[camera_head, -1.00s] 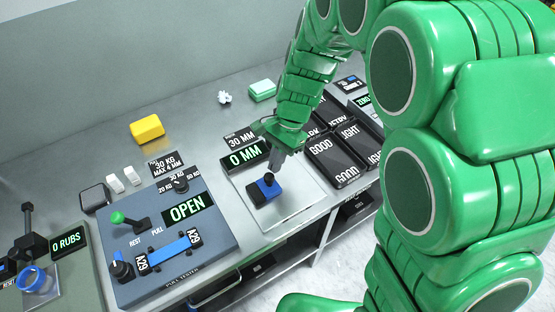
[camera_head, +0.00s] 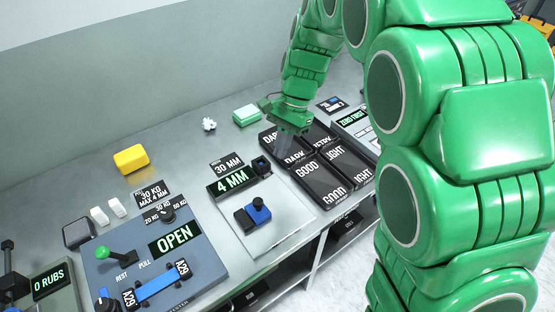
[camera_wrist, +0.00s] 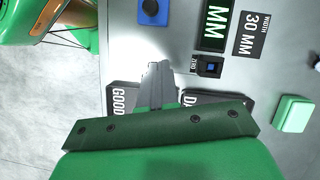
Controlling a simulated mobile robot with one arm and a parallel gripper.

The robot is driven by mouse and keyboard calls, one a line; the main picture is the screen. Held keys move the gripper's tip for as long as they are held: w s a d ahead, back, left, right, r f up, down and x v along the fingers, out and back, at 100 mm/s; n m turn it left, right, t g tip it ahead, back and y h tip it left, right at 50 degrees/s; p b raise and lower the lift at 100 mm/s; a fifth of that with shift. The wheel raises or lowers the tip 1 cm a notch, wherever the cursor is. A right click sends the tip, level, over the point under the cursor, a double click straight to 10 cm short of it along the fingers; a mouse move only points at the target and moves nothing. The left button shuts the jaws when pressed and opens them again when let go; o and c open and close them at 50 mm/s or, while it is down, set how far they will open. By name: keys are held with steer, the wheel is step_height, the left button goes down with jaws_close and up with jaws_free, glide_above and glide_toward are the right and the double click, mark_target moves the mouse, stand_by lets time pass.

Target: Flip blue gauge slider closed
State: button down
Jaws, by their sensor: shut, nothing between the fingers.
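The blue gauge slider (camera_head: 261,211) has a dark round knob and sits beside a black block (camera_head: 244,221) on a pale metal plate (camera_head: 280,230). A display (camera_head: 232,180) behind it reads 4 MM. In the wrist view, part of the blue slider (camera_wrist: 152,12) shows at the top edge. My gripper (camera_head: 283,150) is shut and empty, over the left edge of the dark bins, behind and to the right of the slider and apart from it. Its fingers (camera_wrist: 158,75) show together in the wrist view, below the slider.
A small black button unit (camera_head: 262,165) stands at the plate's back corner. Dark labelled bins (camera_head: 318,190) lie to the right. The pull tester (camera_head: 205,235) reads OPEN on the left. A yellow block (camera_head: 130,159) and a mint block (camera_head: 247,114) lie farther back.

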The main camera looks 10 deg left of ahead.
mark_target(257, 208)
steer(key=x, duration=0.9)
steer(key=shift+w+d+f, duration=0.15)
steer(key=shift+d, duration=0.25)
steer(key=shift+s+a, duration=0.4)
steer(key=shift+s, duration=0.2)
steer(key=shift+s+a, duration=0.35)
steer(key=shift+s, duration=0.3)
steer(key=shift+s+a, duration=0.2)
steer(key=shift+s, duration=0.2)
